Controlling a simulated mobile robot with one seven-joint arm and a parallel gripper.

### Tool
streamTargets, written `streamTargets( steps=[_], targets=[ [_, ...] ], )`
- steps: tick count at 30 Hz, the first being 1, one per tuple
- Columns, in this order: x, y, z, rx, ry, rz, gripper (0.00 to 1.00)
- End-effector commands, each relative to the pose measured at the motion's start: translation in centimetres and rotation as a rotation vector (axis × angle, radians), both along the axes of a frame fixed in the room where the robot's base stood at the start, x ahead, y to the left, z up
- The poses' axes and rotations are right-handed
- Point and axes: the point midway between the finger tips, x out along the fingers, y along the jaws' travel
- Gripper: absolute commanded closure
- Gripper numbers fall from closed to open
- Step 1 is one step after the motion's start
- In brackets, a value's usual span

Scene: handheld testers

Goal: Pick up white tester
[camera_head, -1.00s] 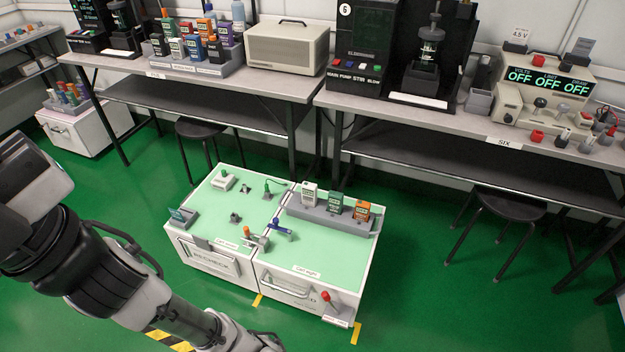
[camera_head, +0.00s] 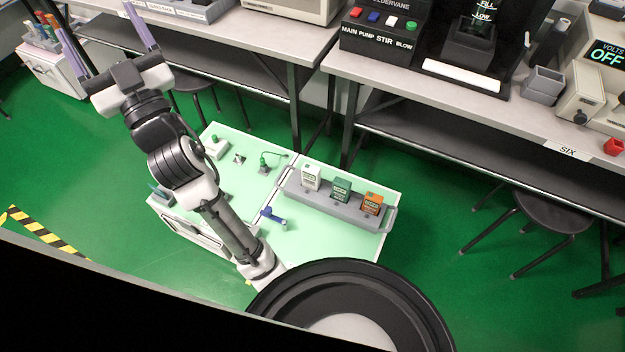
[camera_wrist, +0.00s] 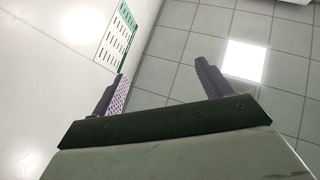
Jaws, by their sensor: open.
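The white tester (camera_head: 311,177) stands upright at the left end of a grey rack on the low cart. A green tester (camera_head: 341,189) and an orange tester (camera_head: 372,204) stand to its right in the same rack. My gripper (camera_head: 98,22) is raised at the upper left, well away from the testers, with its two purple fingers wide apart and nothing between them. In the wrist view my gripper (camera_wrist: 160,82) is also open and empty, facing a wall and ceiling. No tester shows in the wrist view.
The grey rack (camera_head: 335,205) sits on the pale green cart top (camera_head: 310,238), beside a blue handle (camera_head: 272,215) and a green plug with a cable (camera_head: 264,160). Benches run behind, with a black stool (camera_head: 540,208) at right.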

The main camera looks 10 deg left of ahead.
Motion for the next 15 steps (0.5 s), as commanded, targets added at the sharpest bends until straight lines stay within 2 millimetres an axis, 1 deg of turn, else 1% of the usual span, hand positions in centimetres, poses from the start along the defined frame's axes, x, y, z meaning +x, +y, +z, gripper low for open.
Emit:
streamTargets(
  steps=[1,2,3,4,5,6,8,9,11,12,14,15],
  targets=[
    [3.0,0.5,-4.9,-0.07,0.118,-0.053,0.22],
    [4.6,0.5,-7.7,-0.105,0.186,-0.086,0.22],
    [6.5,0.3,-11.4,-0.148,0.276,-0.132,0.22],
    [7.8,-0.1,-14.3,-0.178,0.342,-0.169,0.22],
    [9.0,-0.6,-17.2,-0.207,0.409,-0.21,0.22],
    [10.3,-1.6,-21.1,-0.24,0.495,-0.265,0.22],
    [11.8,-3.5,-26.9,-0.285,0.617,-0.356,0.22],
    [12.5,-5.1,-30.7,-0.311,0.695,-0.421,0.22],
    [12.9,-7.7,-35.9,-0.342,0.795,-0.52,0.22],
    [12.9,-9.6,-39.1,-0.357,0.855,-0.585,0.22],
    [12.6,-12.3,-43.2,-0.376,0.929,-0.68,0.22],
    [12.2,-14.0,-45.5,-0.385,0.969,-0.737,0.22]
  ],
)
